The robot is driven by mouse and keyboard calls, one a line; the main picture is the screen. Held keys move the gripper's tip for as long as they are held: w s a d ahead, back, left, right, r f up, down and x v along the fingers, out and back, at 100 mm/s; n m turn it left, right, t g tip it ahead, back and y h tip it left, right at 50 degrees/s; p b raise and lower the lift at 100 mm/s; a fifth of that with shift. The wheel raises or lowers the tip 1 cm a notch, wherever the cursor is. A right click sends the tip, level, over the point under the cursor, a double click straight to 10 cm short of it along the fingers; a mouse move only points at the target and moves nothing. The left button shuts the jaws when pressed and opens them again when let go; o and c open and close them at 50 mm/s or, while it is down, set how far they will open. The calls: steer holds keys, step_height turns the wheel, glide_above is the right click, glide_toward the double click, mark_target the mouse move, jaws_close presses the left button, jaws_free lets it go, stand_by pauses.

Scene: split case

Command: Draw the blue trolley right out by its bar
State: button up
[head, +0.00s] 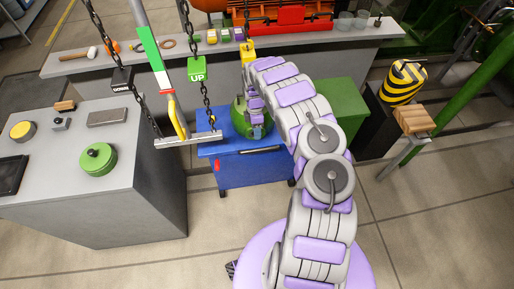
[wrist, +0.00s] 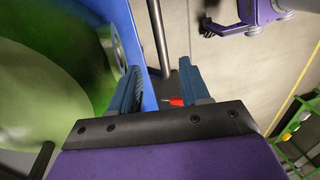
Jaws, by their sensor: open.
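The blue trolley (head: 240,170) stands on the floor in front of the back bench, and its blue side shows in the wrist view (wrist: 143,22). A thin dark bar (head: 262,150) runs along its near upper edge. A grey rod, probably this bar (wrist: 158,38), shows beyond my fingers in the wrist view. My gripper (head: 256,128) is over the trolley, beside a round green object (head: 238,118) on its top. In the wrist view my gripper (wrist: 155,85) is open, its fingers apart. I see nothing held; whether they touch the bar I cannot tell.
A grey console (head: 110,185) stands left of the trolley. A metal crosspiece (head: 190,140) hangs on chains above the trolley's left end. A green cabinet (head: 343,108) stands to the right. The floor (head: 205,235) in front is clear except for my body.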

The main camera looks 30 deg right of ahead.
steer(key=b, duration=0.2)
glide_above(257, 146)
steer(key=s+a, duration=0.2)
steer(key=s, duration=0.2)
steer(key=f, duration=1)
steer(key=shift+w+d+f, duration=0.15)
steer(key=shift+w+f, duration=0.05)
steer(key=shift+c, duration=0.2)
jaws_close()
